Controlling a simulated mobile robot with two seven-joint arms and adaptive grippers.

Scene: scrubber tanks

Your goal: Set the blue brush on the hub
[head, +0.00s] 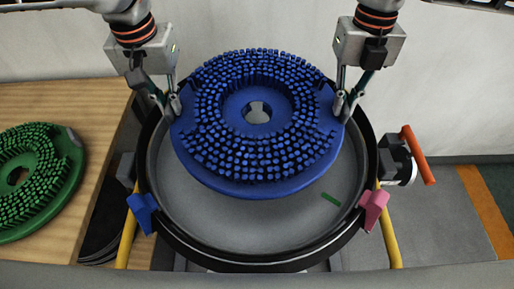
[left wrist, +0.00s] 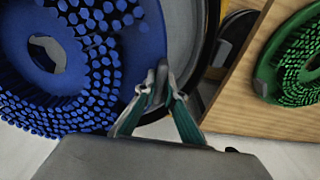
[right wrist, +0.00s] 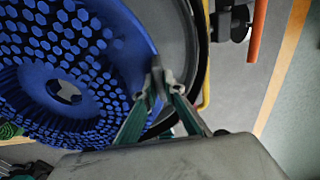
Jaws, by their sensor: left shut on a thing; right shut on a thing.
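The blue brush (head: 262,184) is a round disc with bristles facing up and a hole in its middle. It is held above the round grey tank (head: 185,200) with a black rim. My left gripper (head: 173,103) is shut on its left edge, and my right gripper (head: 345,103) is shut on its right edge. The left wrist view shows the left fingers on the brush edge (left wrist: 150,40); the right wrist view shows the right fingers on the other edge (right wrist: 130,30). The hub is not seen; the brush hides the middle of the tank.
A green brush (head: 60,180) lies on a wooden table (head: 90,105) at the left. A blue clip (head: 143,212) and a pink clip (head: 374,208) sit on the tank rim. A green mark (head: 331,199) shows on the tank floor. An orange handle (head: 418,155) sticks out at the right.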

